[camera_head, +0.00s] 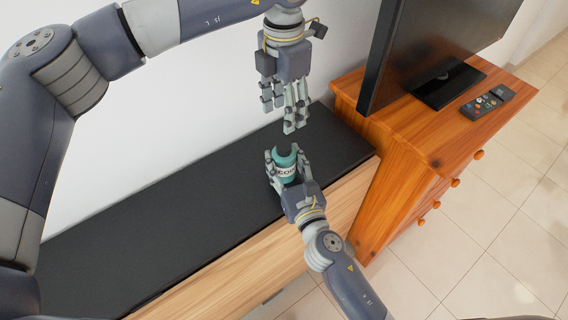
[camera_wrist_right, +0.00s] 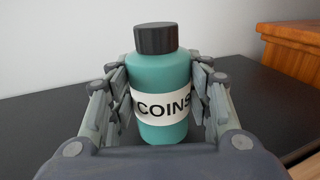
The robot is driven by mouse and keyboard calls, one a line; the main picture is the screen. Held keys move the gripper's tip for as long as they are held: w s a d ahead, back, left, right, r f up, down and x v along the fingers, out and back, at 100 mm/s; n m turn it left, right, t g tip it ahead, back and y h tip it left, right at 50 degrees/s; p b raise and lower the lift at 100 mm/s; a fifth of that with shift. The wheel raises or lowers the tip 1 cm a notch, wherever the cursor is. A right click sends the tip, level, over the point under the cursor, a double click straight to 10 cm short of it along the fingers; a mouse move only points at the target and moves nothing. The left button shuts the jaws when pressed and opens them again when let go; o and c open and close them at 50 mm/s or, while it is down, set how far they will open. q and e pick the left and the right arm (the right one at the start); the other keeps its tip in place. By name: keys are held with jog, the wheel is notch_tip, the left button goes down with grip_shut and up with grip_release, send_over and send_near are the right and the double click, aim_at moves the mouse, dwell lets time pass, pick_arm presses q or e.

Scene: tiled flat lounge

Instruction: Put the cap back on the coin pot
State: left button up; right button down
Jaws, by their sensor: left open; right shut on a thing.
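The coin pot (camera_wrist_right: 160,87) is a teal bottle with a white band reading "COINS". My right gripper (camera_wrist_right: 159,98) is shut around its body, with fingers on both sides. The pot also shows in the head view (camera_head: 286,173), upright over the black bench top; I cannot tell whether its base touches it. The dark ribbed cap (camera_wrist_right: 156,38) sits level on the pot's neck; how tight it is cannot be seen. My left gripper (camera_head: 281,116) is open and empty, pointing down just above the pot, apart from it.
The long black-topped bench (camera_head: 150,230) is clear to the left, against a white wall. A wooden cabinet (camera_head: 410,135) stands close on the right, bearing a television (camera_head: 425,40) and a remote control (camera_head: 488,102). Tiled floor lies in front.

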pick_arm(q)
jog(key=shift+r, duration=1)
pick_arm(e)
jog(key=c, duration=0.7)
grip_release()
jog(key=shift+c, duration=0.2)
jog(key=shift+s, duration=0.1)
jog(key=v, duration=1.1)
jog(key=shift+s+d, duration=0.25)
jog(key=shift+s, duration=0.1)
